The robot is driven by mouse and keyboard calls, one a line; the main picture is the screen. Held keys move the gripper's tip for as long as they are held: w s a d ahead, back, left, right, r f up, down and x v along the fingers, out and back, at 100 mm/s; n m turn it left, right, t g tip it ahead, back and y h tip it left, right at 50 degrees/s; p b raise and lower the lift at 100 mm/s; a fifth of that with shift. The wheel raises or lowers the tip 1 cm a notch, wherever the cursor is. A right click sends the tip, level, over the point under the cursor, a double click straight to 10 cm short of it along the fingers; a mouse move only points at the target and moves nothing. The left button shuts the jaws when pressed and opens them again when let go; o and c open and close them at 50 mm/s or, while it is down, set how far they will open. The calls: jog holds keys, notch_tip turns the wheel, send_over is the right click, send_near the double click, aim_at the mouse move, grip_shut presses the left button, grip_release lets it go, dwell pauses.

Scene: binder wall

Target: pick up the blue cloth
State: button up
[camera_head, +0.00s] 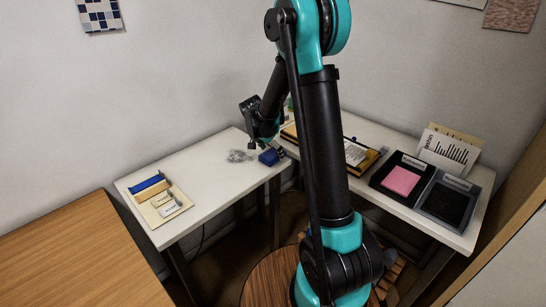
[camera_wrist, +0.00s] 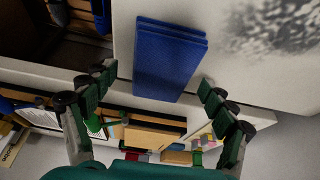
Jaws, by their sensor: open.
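The blue cloth (camera_head: 269,157) lies on the white table near its front edge, at the inner corner. In the wrist view the cloth (camera_wrist: 168,55) looks like a flat folded block with two layers, and its lower end reaches the table edge. My gripper (camera_wrist: 156,79) is open, with one finger on each side of the cloth's lower end. Nothing is held between the fingers. In the head view my gripper (camera_head: 262,143) is just above the cloth and slightly left of it. Whether the fingers touch the cloth cannot be told.
A pale tray (camera_head: 168,211) with a blue bar (camera_head: 147,182) and small boxes is at the left. Black trays (camera_head: 442,216) and a pink pad (camera_head: 401,180) are on the right table. A wooden desk (camera_head: 70,260) stands front left.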

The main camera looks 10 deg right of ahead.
aim_at(272, 154)
jog(key=c, duration=1.1)
notch_tip(272, 154, up, 20)
jog(key=shift+f, duration=0.1)
